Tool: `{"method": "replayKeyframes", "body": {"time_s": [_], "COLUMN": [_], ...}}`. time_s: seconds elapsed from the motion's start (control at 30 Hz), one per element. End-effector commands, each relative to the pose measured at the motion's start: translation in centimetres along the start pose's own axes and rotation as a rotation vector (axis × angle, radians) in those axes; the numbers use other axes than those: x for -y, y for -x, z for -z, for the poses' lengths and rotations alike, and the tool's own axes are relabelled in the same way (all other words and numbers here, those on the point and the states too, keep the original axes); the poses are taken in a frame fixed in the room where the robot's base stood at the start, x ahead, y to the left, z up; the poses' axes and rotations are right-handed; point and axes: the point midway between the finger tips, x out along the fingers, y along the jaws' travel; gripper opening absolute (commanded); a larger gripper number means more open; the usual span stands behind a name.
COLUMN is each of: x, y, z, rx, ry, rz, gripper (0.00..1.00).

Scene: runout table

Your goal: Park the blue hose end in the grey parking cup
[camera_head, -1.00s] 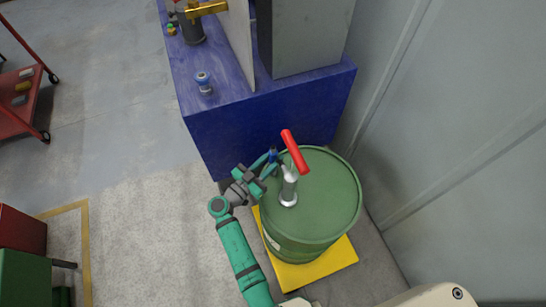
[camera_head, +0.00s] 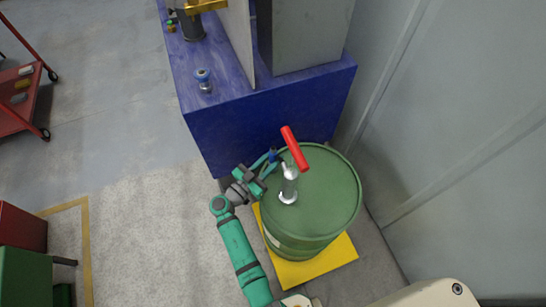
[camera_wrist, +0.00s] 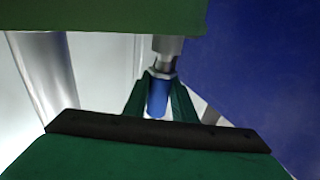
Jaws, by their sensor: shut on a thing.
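The blue hose end (camera_wrist: 157,97) sits between the two green fingers of my gripper (camera_wrist: 160,100), which is shut on it. A metal collar and a grey cylindrical part (camera_wrist: 167,46) line up with it in the wrist view; I cannot tell whether this part is the grey parking cup. In the head view my gripper (camera_head: 270,162) is at the left rim of the green drum (camera_head: 325,205), beside the silver post (camera_head: 289,187) with the red handle (camera_head: 295,148). The blue hose end (camera_head: 273,155) shows there as a small blue spot. I cannot clearly identify the grey parking cup.
A blue bench (camera_head: 265,125) stands just behind the drum, with a small blue-and-grey fitting (camera_head: 203,80) on its top and a grey box (camera_head: 305,35). The drum stands on a yellow base (camera_head: 315,268). A grey wall is to the right; open floor lies left.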

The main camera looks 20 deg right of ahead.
Motion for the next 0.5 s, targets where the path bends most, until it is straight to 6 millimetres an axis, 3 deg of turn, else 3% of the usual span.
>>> {"method": "replayKeyframes", "body": {"time_s": [0.5], "x": [0.0], "y": [0.0], "z": [-1.1], "rx": [0.000], "ry": [0.000], "rz": [0.000], "gripper": [0.00]}}
